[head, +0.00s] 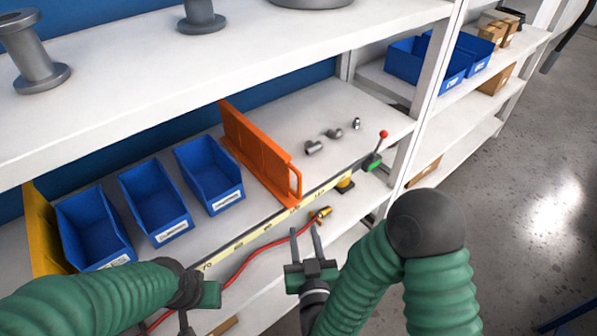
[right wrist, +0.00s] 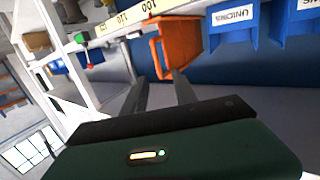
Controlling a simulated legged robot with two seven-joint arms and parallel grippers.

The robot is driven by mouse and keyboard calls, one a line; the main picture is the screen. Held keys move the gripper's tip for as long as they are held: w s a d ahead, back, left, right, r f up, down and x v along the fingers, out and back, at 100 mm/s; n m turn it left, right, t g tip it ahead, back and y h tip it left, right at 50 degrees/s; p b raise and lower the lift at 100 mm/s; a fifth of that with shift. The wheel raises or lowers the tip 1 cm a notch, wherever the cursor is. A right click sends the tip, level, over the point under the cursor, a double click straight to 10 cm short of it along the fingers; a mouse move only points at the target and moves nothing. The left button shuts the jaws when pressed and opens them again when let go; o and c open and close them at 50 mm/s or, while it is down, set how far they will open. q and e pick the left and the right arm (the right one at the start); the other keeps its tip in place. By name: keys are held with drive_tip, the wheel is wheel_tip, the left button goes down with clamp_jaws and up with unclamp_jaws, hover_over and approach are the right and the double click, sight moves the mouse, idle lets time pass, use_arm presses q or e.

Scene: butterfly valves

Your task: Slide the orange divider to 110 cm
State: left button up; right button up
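The orange divider (head: 255,150) stands upright across the middle shelf, right of the blue bins. Its open handle frame (head: 295,184) is at the front edge, and shows in the right wrist view (right wrist: 178,45). A scale strip (head: 250,236) with numbers runs along that edge; the divider's front end is near its right part, but the exact reading is too small to tell. My right gripper (head: 305,236) is open and empty, in front of and below the handle, fingers pointing at the shelf, apart from it. My left gripper (head: 193,304) is at the lower left, its fingers mostly hidden.
Blue bins (head: 208,174) stand left of the divider, and a yellow divider (head: 43,228) stands at far left. Small metal fittings (head: 314,147) lie on the right. A red-knobbed lever (head: 376,155) sits at the front edge. A red hose (head: 262,250) hangs below. A white post (head: 425,95) bounds the right.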

sight(300, 184)
drive_tip(key=shift+t+h, duration=0.3)
drive_tip(key=shift+t, duration=0.1)
drive_tip(key=w+p, duration=0.2)
drive_tip(key=w, duration=0.3)
drive_tip(key=w+r+p, duration=0.1)
drive_tip(key=w+p, duration=0.1)
drive_tip(key=w, duration=0.3)
drive_tip(key=w+p, duration=0.2)
drive_tip(key=w, duration=0.3)
drive_tip(key=shift+w+a+r, duration=0.3)
drive_tip(key=shift+w+a, duration=0.05)
drive_tip(key=shift+w+f, duration=0.1)
drive_tip(key=shift+w, duration=0.2)
clamp_jaws()
